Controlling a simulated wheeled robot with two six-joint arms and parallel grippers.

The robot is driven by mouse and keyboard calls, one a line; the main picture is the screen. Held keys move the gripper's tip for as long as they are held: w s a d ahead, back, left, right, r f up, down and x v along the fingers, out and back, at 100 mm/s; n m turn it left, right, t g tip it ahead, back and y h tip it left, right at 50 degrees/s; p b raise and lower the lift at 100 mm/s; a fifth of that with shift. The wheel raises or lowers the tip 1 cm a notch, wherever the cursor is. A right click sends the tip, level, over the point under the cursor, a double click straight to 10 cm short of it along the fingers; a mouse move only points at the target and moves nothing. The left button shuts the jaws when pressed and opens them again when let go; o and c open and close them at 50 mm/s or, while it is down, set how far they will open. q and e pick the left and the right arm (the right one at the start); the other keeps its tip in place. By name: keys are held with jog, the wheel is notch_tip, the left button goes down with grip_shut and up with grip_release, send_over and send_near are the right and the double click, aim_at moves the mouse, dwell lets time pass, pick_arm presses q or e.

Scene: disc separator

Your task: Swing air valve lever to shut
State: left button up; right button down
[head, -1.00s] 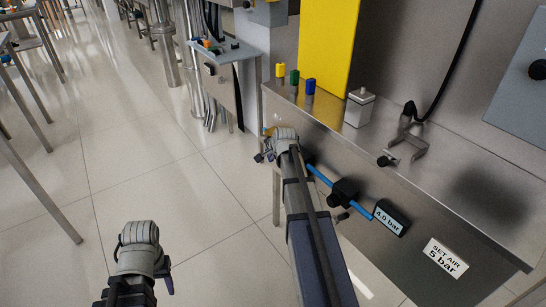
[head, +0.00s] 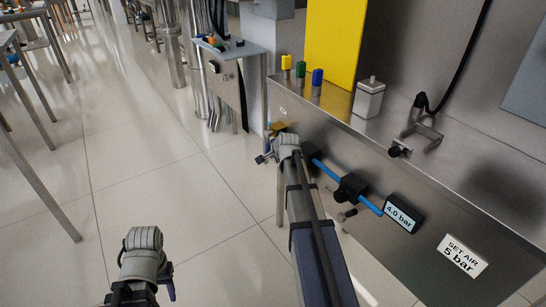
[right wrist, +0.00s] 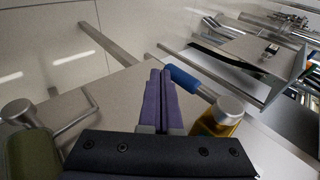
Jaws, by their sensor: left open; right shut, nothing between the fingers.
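The air valve shows in the right wrist view as a brass body (right wrist: 222,115) with a silver cap. Its lever (right wrist: 185,78) has a blue sleeve and points up and left from the body. My right gripper (right wrist: 158,85) is shut and empty, its purple fingers close beside the lever on its left. I cannot tell whether they touch. In the head view a bit of the yellow valve (head: 278,127) shows behind my right wrist, which hides most of it and of the fingers. My left gripper (head: 169,284) is low at the left over the floor, far from the valve, mostly hidden.
A steel cabinet (head: 350,150) stands at the right. On its front are a blue hose (head: 330,170), a gauge reading 4.0 bar (head: 403,213) and a "SET AIR 5 bar" label (head: 462,256). A metal box (head: 369,97) stands on top.

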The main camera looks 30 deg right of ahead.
dwell(0.6)
jog(key=s+a, duration=0.1)
jog(key=s, duration=1.2)
jog(key=shift+s+a, duration=0.35)
jog(key=shift+s, duration=0.05)
jog(key=a+f+n+g+y, duration=0.25)
jog(key=a+n, duration=0.35)
jog(key=a, duration=0.8)
jog(key=s+a+f+n+g+h, duration=0.1)
jog(key=s+a+f+n+g, duration=0.15)
jog(key=s+a+n, duration=0.7)
jog(key=s+a+f+n+g+h, duration=0.1)
jog(key=s+a+n+g, duration=0.45)
jog(key=a, duration=0.65)
notch_tip(320, 180, up, 33)
jog(key=s+t+p, duration=0.1)
jog(key=s+p, duration=0.1)
jog(key=p, duration=3.1)
jog(key=shift+n, duration=0.4)
jog(key=shift+t, duration=0.25)
